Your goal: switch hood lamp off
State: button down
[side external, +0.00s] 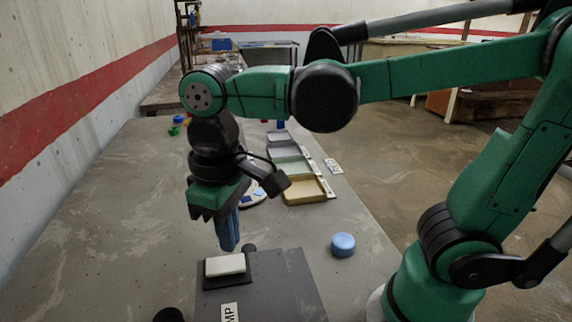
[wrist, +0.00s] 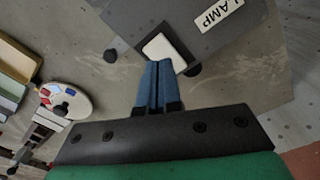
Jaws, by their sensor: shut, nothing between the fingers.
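The lamp switch is a white rocker (side external: 225,265) on a dark plate of a grey box (side external: 275,290) with a label (side external: 230,312) that reads "MP" at its visible end. In the wrist view the white rocker (wrist: 164,50) lies just past my fingertips, and the label (wrist: 215,17) reads "LAMP". My gripper (side external: 229,248) is shut and empty, its blue fingers pointing down just above the far edge of the switch plate. In the wrist view the closed fingertips (wrist: 158,64) overlap the rocker's near edge. I cannot tell whether they touch it. The hood lamp itself is not identifiable.
A blue round object (side external: 343,245) stands right of the box. Several trays, one tan (side external: 304,190), line the table behind. A round disc with coloured pieces (wrist: 66,101) lies left in the wrist view. Black knobs flank the switch. The table's left side is largely clear.

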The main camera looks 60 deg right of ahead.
jog(key=shift+r, duration=2.05)
jog(key=shift+d, duration=0.1)
jog(key=w+d+f+m+t, duration=0.2)
jog(key=d+f+t, duration=0.4)
jog(key=d, duration=0.4)
jog(key=shift+w+f+m+t, duration=0.15)
jog(key=shift+w+m+t, duration=0.15)
jog(key=shift+m+t, duration=0.25)
notch_tip(320, 180, up, 14)
jog(key=f+m+g, duration=0.1)
jog(key=m+g, duration=0.6)
jog(key=m, duration=0.2)
send_over(234, 261)
jog(key=w+a, duration=0.2)
jog(key=w, duration=0.1)
jog(key=shift+r, duration=0.25)
